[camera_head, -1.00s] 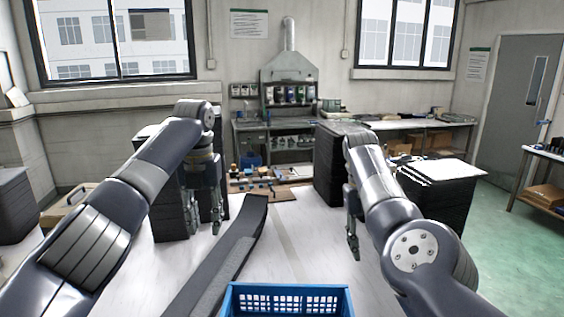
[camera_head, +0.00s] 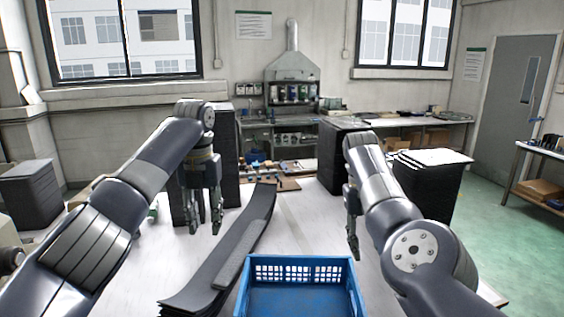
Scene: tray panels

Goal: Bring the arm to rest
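My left gripper (camera_head: 206,222) hangs fingers down over the white table, left of the long dark curved panel. Its two fingers stand apart with nothing between them. My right gripper (camera_head: 353,244) also points down over the table, to the right of the panel, and is seen nearly edge-on, so its finger gap does not show clearly. I see nothing held in it. Both arms are bent, with the forearms coming in from the lower left and lower right.
A blue crate (camera_head: 302,262) stands at the front middle, its inside looking empty. A long dark curved panel (camera_head: 236,243) lies on the table (camera_head: 293,222). Dark stacks stand behind my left gripper (camera_head: 226,150), at the back (camera_head: 331,160) and at right (camera_head: 432,196).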

